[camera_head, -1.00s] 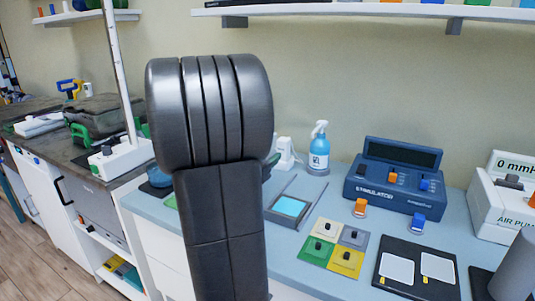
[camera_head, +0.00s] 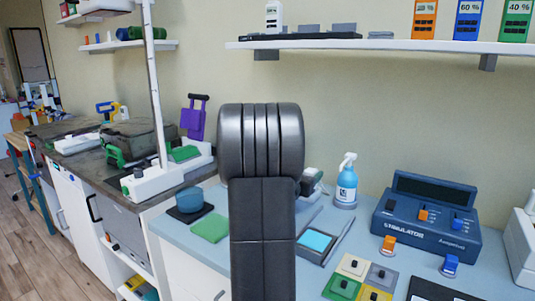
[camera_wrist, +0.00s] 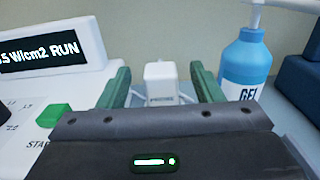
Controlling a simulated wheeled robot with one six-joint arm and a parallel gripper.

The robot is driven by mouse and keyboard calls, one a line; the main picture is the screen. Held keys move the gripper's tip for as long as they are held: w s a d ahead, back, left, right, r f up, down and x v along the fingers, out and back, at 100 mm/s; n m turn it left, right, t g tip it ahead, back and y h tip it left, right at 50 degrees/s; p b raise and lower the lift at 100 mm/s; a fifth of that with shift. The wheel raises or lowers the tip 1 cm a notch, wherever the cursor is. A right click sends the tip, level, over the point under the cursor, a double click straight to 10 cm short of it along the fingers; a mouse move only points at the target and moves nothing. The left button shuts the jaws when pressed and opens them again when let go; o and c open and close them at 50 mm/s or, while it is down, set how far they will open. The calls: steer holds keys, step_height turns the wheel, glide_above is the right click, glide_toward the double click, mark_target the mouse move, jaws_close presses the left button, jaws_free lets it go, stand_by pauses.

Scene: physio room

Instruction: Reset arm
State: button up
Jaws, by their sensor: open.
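My gripper (camera_wrist: 160,78) is open in the wrist view, with its two green fingers apart and nothing held between them. Beyond the gap stands a small white labelled block (camera_wrist: 161,82) with a pale cable, apart from the fingers as far as I can tell. In the head view my dark arm rises in the middle and hides most of the gripper.
A white device with a "W/cm2 RUN" display (camera_wrist: 45,53) is close on the left. A blue stimulator (camera_head: 425,222) and coloured squares (camera_head: 342,288) occupy the counter. A shelf (camera_head: 400,46) hangs above.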

mark_target(311, 170)
steer(key=x, duration=0.3)
steer(key=shift+r, duration=0.1)
steer(key=shift+s+r+p, duration=0.1)
steer(key=shift+p, duration=0.25)
steer(key=shift+a, duration=0.1)
